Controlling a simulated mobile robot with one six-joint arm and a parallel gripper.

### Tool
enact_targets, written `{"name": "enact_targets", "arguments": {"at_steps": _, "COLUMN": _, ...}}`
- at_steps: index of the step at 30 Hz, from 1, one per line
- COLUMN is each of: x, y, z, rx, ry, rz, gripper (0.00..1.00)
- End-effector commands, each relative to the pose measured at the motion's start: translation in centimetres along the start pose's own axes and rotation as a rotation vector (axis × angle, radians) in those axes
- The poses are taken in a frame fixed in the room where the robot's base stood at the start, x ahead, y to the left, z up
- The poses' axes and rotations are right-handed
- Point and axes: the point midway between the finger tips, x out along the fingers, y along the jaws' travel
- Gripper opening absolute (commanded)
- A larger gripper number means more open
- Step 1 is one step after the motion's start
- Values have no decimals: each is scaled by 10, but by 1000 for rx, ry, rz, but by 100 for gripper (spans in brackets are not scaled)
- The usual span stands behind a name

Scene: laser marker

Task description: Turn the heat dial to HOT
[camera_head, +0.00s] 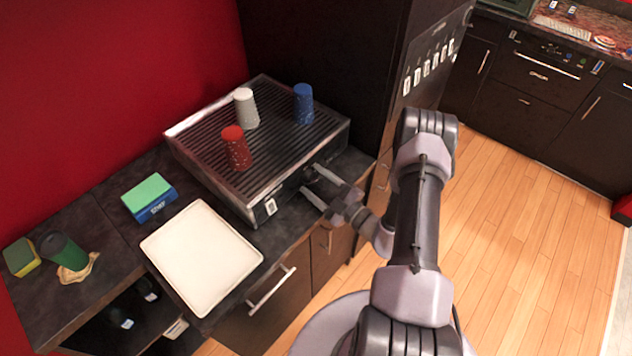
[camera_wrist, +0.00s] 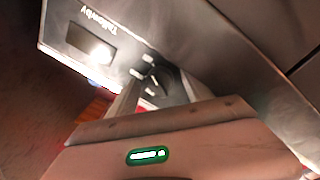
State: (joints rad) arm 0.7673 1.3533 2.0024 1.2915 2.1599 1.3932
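The machine with a ribbed top (camera_head: 208,132) stands on the dark counter at a wall corner. Its silver front panel fills the upper part of the wrist view (camera_wrist: 200,35). A dark round dial (camera_wrist: 168,80) shows on that panel, with pale marks on its left. My gripper (camera_head: 310,181) is at the machine's front face, its two fingers spread apart. In the wrist view the fingers (camera_wrist: 158,90) reach toward the panel on either side of the dial. Whether they touch it, and which mark the dial points to, I cannot tell.
Red (camera_head: 236,149), white (camera_head: 245,108) and blue (camera_head: 303,104) cups stand upside down on the machine. A cream tray (camera_head: 202,256), a green-topped blue box (camera_head: 149,198), a green cup (camera_head: 66,252) and a sponge (camera_head: 21,257) lie to the left. Wooden floor (camera_head: 520,220) is clear at right.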

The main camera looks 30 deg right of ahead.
Motion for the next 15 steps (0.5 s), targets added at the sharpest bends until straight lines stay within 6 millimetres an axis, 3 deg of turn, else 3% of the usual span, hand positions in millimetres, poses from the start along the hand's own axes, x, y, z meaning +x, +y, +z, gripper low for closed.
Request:
{"name": "enact_targets", "arguments": {"at_steps": 9, "x": -2, "y": 1, "z": 0, "rx": -1, "ry": -1, "rz": 1, "gripper": 58}}
{"name": "enact_targets", "arguments": {"at_steps": 15, "x": -35, "y": 2, "z": 1, "rx": 0, "ry": -5, "rz": 4, "gripper": 58}}
